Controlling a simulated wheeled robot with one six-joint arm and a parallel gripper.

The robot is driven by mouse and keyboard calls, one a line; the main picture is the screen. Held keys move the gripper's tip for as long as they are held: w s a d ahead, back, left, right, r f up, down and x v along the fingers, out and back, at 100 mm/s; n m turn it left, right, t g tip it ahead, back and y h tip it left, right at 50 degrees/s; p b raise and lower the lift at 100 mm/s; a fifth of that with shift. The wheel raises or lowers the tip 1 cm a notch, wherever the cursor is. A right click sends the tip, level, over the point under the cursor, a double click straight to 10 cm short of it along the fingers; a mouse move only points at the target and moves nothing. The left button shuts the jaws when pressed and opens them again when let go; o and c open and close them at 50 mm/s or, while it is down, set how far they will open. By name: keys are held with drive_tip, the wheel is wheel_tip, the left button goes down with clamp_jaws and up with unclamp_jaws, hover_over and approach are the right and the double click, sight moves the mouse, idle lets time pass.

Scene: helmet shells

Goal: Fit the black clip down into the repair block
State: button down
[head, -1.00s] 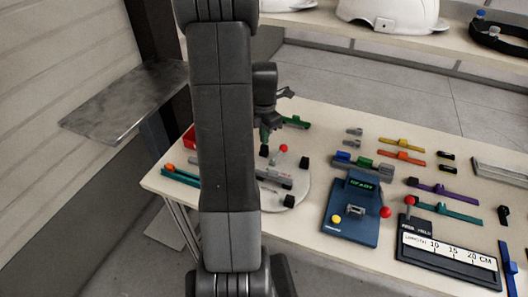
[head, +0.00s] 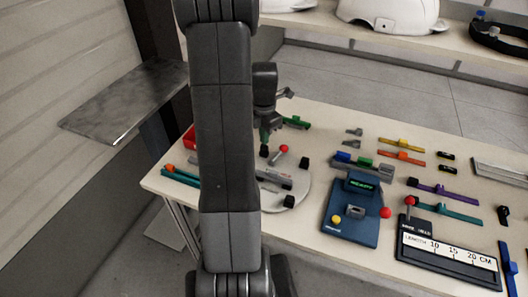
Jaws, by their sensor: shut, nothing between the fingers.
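My gripper (head: 268,128) is small in the head view, at the back left of the table, partly behind my own arm. It looks shut, and I see nothing held in it. Two small black pieces with yellow marks lie at the back right, one above the other; the upper black clip (head: 447,156) lies apart from everything. I cannot tell for certain which is the task's clip. A grey block (head: 372,170) with blue and green pieces on it lies mid-table and may be the repair block; its slots are too small to make out.
A round white plate (head: 300,194) with a red-knobbed fixture stands below my gripper, partly hidden by my arm. A blue device (head: 348,224) with a lit display and a length gauge (head: 448,258) stand at the front. Coloured strips lie at right. A helmet shelf (head: 470,48) runs behind.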

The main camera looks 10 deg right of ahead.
drive_tip(key=shift+f, duration=0.15)
idle(0.5)
drive_tip(key=shift+f+b, duration=0.85)
drive_tip(key=shift+f, duration=0.15)
drive_tip(key=shift+r, duration=0.1)
drive_tip(key=shift+r+p, duration=1.95)
drive_tip(key=shift+r, duration=0.65)
